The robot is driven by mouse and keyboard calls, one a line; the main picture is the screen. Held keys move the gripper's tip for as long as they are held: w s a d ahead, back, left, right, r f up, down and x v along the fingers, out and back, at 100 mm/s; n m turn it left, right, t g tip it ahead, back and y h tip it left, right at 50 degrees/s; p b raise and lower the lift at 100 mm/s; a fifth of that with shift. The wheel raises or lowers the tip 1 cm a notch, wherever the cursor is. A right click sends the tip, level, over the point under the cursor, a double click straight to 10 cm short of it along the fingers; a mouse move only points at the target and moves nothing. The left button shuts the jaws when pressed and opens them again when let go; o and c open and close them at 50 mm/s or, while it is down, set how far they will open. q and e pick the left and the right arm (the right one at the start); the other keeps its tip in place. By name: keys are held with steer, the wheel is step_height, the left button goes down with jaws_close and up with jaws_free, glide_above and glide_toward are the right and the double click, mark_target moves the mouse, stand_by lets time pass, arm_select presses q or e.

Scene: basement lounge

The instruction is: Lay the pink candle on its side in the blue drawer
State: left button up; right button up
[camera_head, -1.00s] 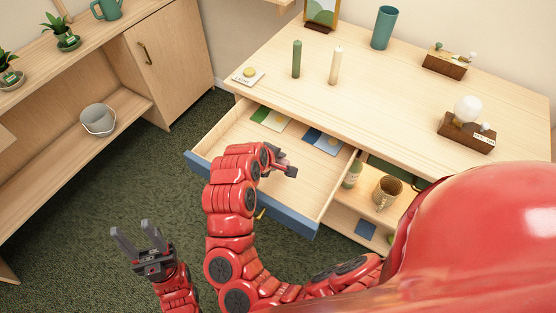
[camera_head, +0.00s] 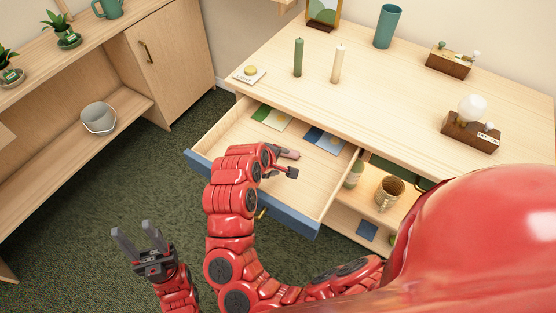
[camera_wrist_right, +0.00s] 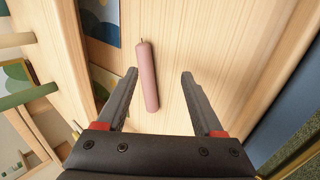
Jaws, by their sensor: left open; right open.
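The pink candle (camera_wrist_right: 147,78) lies on its side on the wooden floor of the open drawer, between the spread fingers of my right gripper (camera_wrist_right: 160,75) in the right wrist view. It does not look gripped. In the head view the candle (camera_head: 289,153) shows only in part beside my right gripper (camera_head: 280,172), which is open inside the drawer. The drawer has a blue front (camera_head: 300,220) and is pulled out. My left gripper (camera_head: 138,242) is open and empty over the carpet, left of the drawer.
Flat cards (camera_head: 322,139) lie at the back of the drawer. A green candle (camera_head: 298,58) and a cream candle (camera_head: 338,64) stand on the tabletop above. A mug (camera_head: 389,191) and a bottle (camera_head: 354,173) stand on the shelf right of the drawer.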

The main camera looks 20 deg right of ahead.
steer(key=p+v, duration=0.1)
steer(key=v, duration=1.6)
steer(key=shift+a, duration=0.2)
steer(key=shift+s, duration=0.15)
